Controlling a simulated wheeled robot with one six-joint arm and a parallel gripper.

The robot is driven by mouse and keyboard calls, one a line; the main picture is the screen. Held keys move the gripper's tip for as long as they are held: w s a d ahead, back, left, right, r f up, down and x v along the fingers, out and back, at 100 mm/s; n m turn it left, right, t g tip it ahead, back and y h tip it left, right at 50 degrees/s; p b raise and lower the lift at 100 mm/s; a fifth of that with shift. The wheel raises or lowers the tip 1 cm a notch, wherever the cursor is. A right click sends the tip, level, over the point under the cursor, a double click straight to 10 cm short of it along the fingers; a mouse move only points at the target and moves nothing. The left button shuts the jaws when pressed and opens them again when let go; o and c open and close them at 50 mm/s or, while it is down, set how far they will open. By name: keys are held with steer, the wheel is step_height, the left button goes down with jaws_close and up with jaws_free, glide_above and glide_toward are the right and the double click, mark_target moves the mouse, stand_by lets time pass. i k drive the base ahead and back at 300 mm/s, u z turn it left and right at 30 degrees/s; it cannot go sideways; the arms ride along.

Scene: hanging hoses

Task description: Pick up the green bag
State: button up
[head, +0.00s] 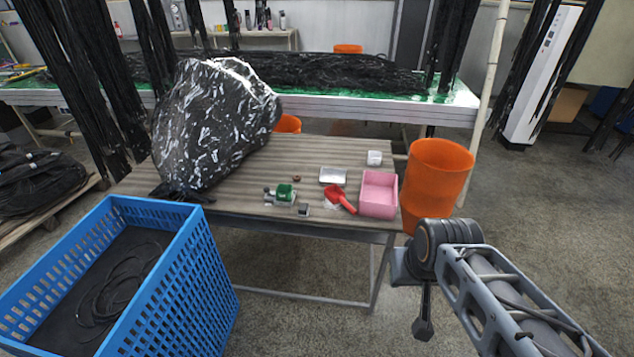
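A small green item (285,192) sits on the ribbed table near its front edge; it is the only small green thing I see there, and I cannot tell clearly whether it is a bag. A pale small piece lies right beside it. My gripper (423,327) hangs at the lower right, in front of and to the right of the table, well apart from the green item. It shows small and dark, and its finger opening cannot be made out.
A large black-and-white plastic sack (212,125) fills the table's left (330,222). A red scoop (338,198), white tray (332,176) and pink bin (378,194) stand right of the green item. A blue crate (190,285) and orange barrel (437,180) flank the table.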

mark_target(284, 192)
steer(key=u, duration=0.05)
steer(key=i, duration=0.75)
steer(key=u, duration=0.8)
steer(key=i, duration=0.45)
steer(key=u, duration=0.45)
